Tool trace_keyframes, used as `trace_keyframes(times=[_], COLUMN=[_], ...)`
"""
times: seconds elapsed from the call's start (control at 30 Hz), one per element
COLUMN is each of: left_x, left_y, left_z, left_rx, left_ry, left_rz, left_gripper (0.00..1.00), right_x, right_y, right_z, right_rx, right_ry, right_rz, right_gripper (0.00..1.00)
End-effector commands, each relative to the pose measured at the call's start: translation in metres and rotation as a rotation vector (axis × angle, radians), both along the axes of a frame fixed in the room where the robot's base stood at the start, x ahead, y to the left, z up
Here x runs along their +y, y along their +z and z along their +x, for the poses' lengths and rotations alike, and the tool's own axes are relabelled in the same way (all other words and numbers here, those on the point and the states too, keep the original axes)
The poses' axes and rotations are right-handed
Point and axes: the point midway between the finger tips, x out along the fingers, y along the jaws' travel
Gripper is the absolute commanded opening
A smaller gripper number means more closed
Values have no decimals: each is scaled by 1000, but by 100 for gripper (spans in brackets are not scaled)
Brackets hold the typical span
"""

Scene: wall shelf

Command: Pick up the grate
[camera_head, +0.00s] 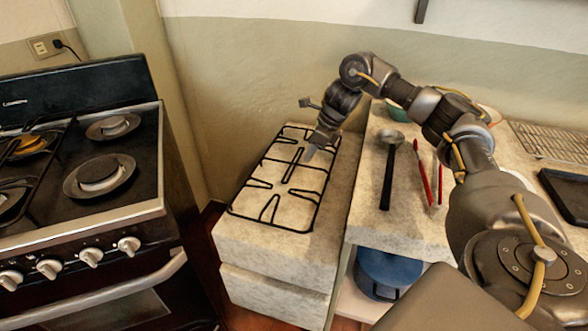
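The grate (291,180), a black wire frame with several prongs, lies flat on the pale stone top of a low cabinet in the middle of the view. My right gripper (310,153) reaches in from the right and points down over the grate's far right part. Its fingertips are close to the bars; I cannot tell whether they touch. The finger opening is too small and edge-on to judge. The gripper hides a little of the grate's right edge. My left gripper is not in view.
A black stove (80,180) with burners stands at the left. On the right counter (366,215) lie a ladle (387,175) and red-handled tongs (427,178). A blue pot (383,272) sits below. The wall rises close behind the grate.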

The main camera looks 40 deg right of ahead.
Motion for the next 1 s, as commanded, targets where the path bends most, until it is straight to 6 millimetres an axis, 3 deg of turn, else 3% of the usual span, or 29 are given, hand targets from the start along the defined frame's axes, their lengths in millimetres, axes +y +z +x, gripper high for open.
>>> trace_keyframes(times=[0.4, 0.63, 0.87, 1.0], left_x=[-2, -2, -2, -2], left_y=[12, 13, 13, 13], left_z=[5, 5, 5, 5], left_rx=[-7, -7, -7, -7], left_ry=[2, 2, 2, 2], left_rz=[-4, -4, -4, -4], left_gripper=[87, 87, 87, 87], right_x=[12, 12, 12, 12], right_y=[-46, -48, -48, -48], right_z=[13, 15, 15, 15], right_rx=[3, 1, 1, 1], right_ry=[1, 1, 0, 0], right_rz=[0, -1, 0, 0], right_gripper=[32, 32, 2, 0])
